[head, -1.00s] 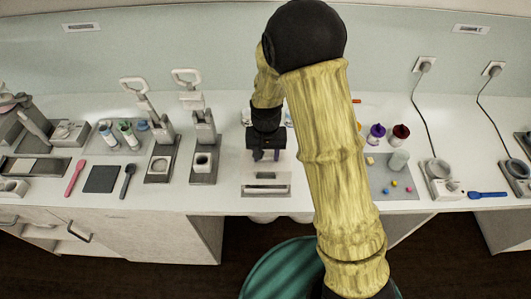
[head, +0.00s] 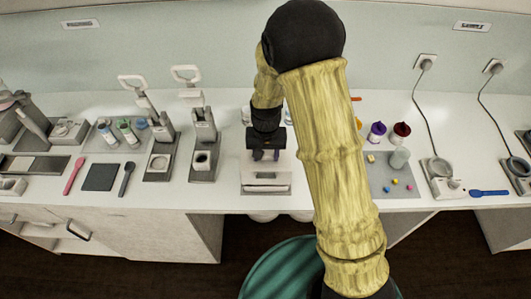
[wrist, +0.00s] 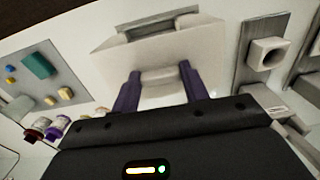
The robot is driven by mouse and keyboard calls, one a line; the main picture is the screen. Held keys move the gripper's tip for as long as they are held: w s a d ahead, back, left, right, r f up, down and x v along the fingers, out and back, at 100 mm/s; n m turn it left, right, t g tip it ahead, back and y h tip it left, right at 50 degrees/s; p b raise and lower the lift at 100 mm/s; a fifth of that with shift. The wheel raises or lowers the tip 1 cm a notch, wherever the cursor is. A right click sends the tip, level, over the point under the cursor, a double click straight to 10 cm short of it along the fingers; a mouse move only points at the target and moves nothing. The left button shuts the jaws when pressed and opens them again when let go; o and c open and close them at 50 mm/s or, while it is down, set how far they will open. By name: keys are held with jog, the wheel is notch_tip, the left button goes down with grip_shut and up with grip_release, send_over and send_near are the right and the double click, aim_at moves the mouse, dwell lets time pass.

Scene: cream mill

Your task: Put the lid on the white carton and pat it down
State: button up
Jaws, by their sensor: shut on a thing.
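My gripper (head: 265,154) points down over the tray in the head view and is shut on the white lid (head: 266,168). In the wrist view the purple fingers (wrist: 159,72) stand either side of the lid's raised grip, and the flat lid (wrist: 150,48) spreads beyond them. The white carton (head: 266,187) sits on a grey tray (head: 284,190), mostly hidden under the lid. Only its front strip shows below the lid's edge. I cannot tell whether the lid touches the carton.
Two lever presses (head: 203,140) (head: 160,135) stand to the left. On the right are a grey mat (head: 379,183) with small coloured cubes and a pale cylinder (head: 399,158). Purple (head: 377,132) and dark red (head: 400,134) capped bottles stand behind it.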

jog(key=shift+f+b, duration=1.05)
jog(key=shift+f, duration=0.7)
dwell(1.2)
jog(key=o, duration=2)
jog(key=shift+c, duration=0.2)
jog(key=shift+r+p, duration=2.75)
jog(key=shift+r, duration=0.8)
